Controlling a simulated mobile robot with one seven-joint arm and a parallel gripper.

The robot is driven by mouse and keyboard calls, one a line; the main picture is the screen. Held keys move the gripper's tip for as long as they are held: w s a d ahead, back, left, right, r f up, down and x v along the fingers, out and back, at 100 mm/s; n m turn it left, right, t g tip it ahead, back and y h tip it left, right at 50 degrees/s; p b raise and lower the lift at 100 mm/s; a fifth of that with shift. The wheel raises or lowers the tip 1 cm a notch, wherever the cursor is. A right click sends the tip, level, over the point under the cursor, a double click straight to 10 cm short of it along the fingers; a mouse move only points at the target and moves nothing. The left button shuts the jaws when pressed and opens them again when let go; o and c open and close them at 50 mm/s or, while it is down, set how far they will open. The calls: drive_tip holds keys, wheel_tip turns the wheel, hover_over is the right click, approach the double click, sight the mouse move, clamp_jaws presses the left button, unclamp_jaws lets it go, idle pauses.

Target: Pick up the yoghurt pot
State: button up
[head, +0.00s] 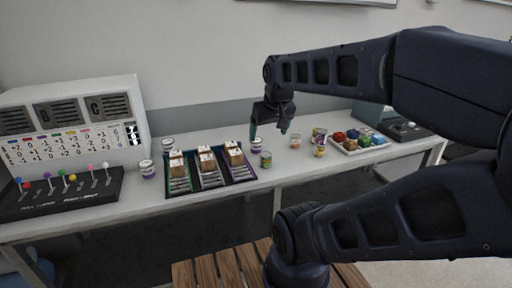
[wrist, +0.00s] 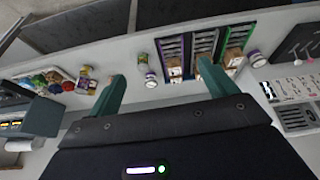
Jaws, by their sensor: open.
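Several small pots and cans stand on the bench, and I cannot tell for sure which is the yoghurt pot. A white and purple pot (head: 257,145) stands below my gripper (head: 268,131) in the head view; it seems to be the white pot (wrist: 150,79) between the fingers in the wrist view. A green can (head: 265,160) stands just in front of it. A small pinkish pot (head: 295,142) is to the right, with a yellow and purple can (head: 320,147) beyond it. My gripper (wrist: 160,70) is open and empty, above the bench, fingers pointing down.
A dark rack (head: 179,187) with three lanes holding brown boxes is left of the pots. A tray (head: 336,146) of coloured items is at right. The bench front (head: 300,172) is clear.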

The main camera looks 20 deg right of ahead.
drive_tip(key=w+d+n+g+h, duration=0.1)
drive_tip(key=w+d+n+h, duration=0.15)
drive_tip(key=w+n, duration=0.65)
drive_tip(key=n+g+h, duration=0.1)
drive_tip(key=n+g, duration=0.1)
drive_tip(key=n, duration=1.2)
hover_over(257, 143)
drive_tip(key=w+a, duration=0.1)
drive_tip(key=a, duration=0.1)
wheel_tip(257, 143, down, 19)
drive_tip(key=shift+w+r, duration=0.15)
drive_tip(key=shift+w+d+f, duration=0.1)
drive_tip(key=shift+w+f, duration=0.1)
drive_tip(key=shift+f, duration=0.25)
drive_tip(key=shift+h, duration=0.25)
drive_tip(key=x, duration=0.4)
drive_tip(key=shift+w+f, duration=0.1)
drive_tip(key=shift+w+x, duration=0.2)
drive_tip(key=shift+x, duration=1.3)
drive_tip(key=shift+w+x, duration=0.15)
drive_tip(key=shift+x, duration=1.35)
drive_tip(key=c, duration=1)
